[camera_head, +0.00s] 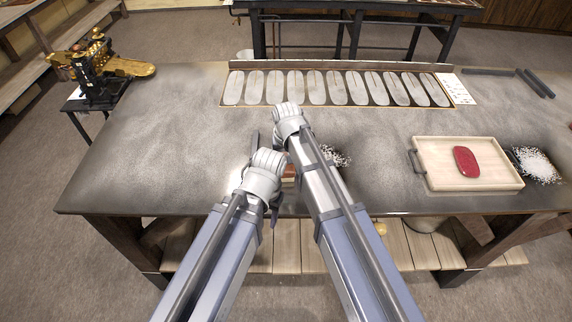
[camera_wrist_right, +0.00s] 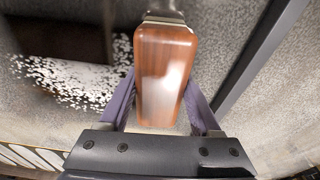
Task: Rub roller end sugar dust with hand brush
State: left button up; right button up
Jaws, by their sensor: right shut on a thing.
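My right gripper (camera_head: 290,116) is over the middle of the table. In the right wrist view its jaws are shut on a brown wooden handle (camera_wrist_right: 163,75) with a metal collar at the far end. Whether this is the hand brush cannot be told, as its far part is out of view. A reddish-brown thing (camera_head: 289,172) shows partly between my arms. White sugar grains (camera_head: 335,157) lie beside my right arm and also show in the right wrist view (camera_wrist_right: 75,82). No roller end is clearly visible.
A black and brass machine (camera_head: 95,70) stands at the left on a small stand. A wooden tray (camera_head: 440,180) holding a red slab (camera_head: 466,162) is at the right, beside a white granular patch (camera_head: 537,164). A long board with oval plates (camera_head: 335,88) lines the back. The table's left side is clear.

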jog(key=shift+w+d+f, duration=0.1)
jog(key=shift+w, duration=0.2)
jog(key=shift+d, duration=1.7)
jog(key=shift+d, duration=0.1)
jog(key=shift+d, duration=1.6)
jog(key=shift+d, duration=1.75)
jog(key=shift+d, duration=0.1)
jog(key=shift+d, duration=1.55)
